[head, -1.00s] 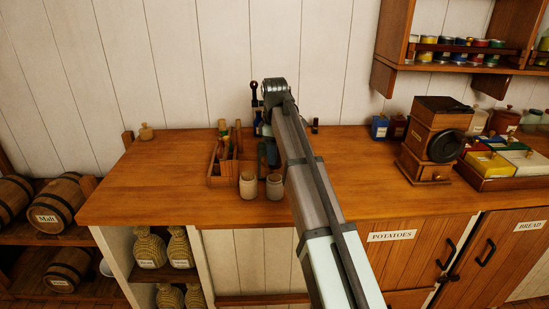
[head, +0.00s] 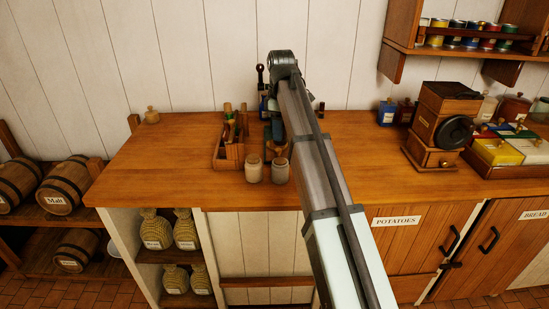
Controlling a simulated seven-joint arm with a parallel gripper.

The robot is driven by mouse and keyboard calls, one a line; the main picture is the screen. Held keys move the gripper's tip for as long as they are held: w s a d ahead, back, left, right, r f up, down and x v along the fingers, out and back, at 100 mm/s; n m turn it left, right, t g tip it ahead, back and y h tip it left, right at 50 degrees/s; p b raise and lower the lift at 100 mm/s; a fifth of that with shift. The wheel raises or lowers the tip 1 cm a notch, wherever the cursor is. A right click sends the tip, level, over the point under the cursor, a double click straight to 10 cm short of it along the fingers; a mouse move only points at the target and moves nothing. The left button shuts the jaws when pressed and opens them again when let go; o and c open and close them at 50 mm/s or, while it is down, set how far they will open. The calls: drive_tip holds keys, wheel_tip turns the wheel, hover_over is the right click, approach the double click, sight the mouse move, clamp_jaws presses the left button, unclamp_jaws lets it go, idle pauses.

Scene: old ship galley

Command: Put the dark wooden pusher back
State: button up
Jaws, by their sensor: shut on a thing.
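My arm rises from the lower right and bends at a dark joint above the counter. My gripper (head: 276,131) shows only as a dark blue-grey sliver beside and behind the arm, low over the counter just right of the wooden box. It is shut on the dark wooden pusher, which the arm hides, so how it sits in the jaws cannot be told. The open wooden box (head: 229,158) holds several upright wooden-handled tools. A slim dark upright thing with a round top (head: 260,72) stands behind, left of my arm's joint; what it is cannot be told.
Two pale jars (head: 253,169) (head: 280,171) stand close in front of my gripper. A blue bottle (head: 263,104) is behind. A coffee mill (head: 440,125) and a tray of coloured boxes (head: 490,172) are at the right.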

drive_tip(key=shift+a+f, duration=1.3)
drive_tip(key=shift+a, duration=3.3)
drive_tip(key=shift+a+f, duration=1.3)
drive_tip(key=shift+a, duration=3.3)
drive_tip(key=shift+n, duration=0.4)
drive_tip(key=shift+s+f, duration=0.15)
drive_tip(key=shift+f, duration=4.55)
drive_tip(key=shift+f, duration=0.2)
drive_tip(key=o, duration=1.2)
wheel_tip(320, 180, up, 12)
drive_tip(key=shift+r, duration=0.2)
drive_tip(key=shift+o, duration=0.2)
